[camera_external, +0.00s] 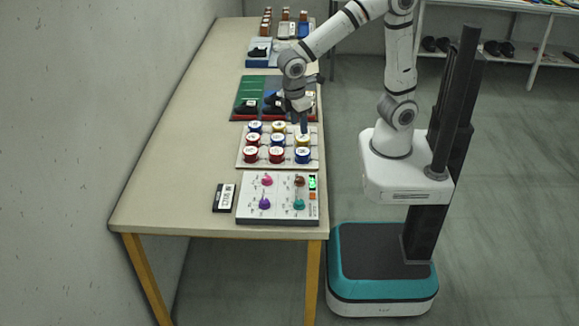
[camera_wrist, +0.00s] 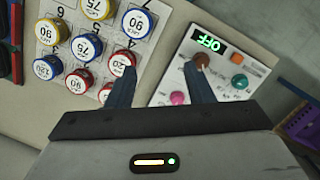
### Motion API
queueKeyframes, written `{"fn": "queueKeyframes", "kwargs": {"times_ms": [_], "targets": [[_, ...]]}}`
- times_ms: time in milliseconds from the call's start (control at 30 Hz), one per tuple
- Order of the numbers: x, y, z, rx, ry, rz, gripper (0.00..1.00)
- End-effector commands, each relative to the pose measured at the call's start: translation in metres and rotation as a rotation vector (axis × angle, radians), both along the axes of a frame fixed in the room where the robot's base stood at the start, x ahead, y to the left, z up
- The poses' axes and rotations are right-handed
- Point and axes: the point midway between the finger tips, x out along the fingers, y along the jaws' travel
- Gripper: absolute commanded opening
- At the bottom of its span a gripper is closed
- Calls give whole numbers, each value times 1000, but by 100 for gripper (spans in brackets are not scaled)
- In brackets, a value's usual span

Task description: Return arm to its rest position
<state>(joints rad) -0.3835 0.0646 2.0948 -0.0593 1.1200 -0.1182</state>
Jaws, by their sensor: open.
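My gripper (camera_external: 301,118) hangs from the bent arm over the table, above the far part of the white board of round lidded tins. In the wrist view my gripper (camera_wrist: 158,72) has its two dark blue fingers spread apart with nothing between them. Its left fingertip overlaps a red tin (camera_wrist: 123,62) in the picture, and the right one overlaps the knob panel (camera_wrist: 165,92). I cannot tell the exact height of the fingers above these. My arm (camera_external: 330,35) reaches out to the left from my base over the table.
The table (camera_external: 180,150) carries the tin board (camera_external: 241,163), the knob panel (camera_external: 280,219) with a green display reading OFF, a black labelled block (camera_external: 224,198), and a green-and-blue mat (camera_external: 240,87) with dark shoes. The table's left strip is clear. A shoe rack (camera_external: 500,58) stands behind.

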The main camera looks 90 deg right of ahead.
Motion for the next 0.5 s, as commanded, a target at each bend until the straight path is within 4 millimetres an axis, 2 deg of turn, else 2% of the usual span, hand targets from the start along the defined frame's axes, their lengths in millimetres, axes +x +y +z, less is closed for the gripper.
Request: {"fn": "queueKeyframes", "kwargs": {"times_ms": [33, 200, 333, 500], "targets": [[-9, -19, 9, 20, -38, -58, 47], [-40, -70, 26, 72, -164, -240, 47], [-67, -99, 31, 102, -253, -367, 47], [-91, -121, 31, 123, -336, -479, 47]]}}
